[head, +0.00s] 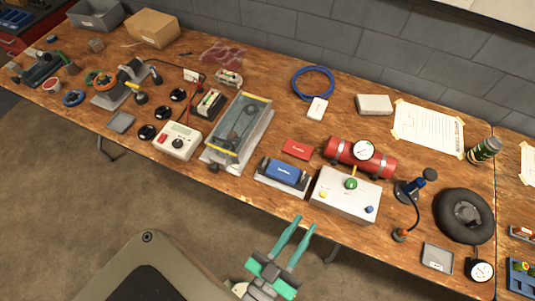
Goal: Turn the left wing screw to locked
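No wing screw can be made out for certain at this size. A blue block (285,171) sits in a grey holder (271,191) near the front edge of the bench. Small dark parts stand at the block's left and right ends, but their shape and turn are too small to tell. My gripper (304,222), with teal fingers, is below the block in the picture, in front of the bench edge. Its fingers are apart with nothing between them.
A red block (297,149) lies behind the blue one. To the right are a grey box with coloured knobs (343,198), a red cylinder with a gauge (346,154) and a wheel (464,215). To the left are a clear-covered tray (239,130) and a meter (178,141).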

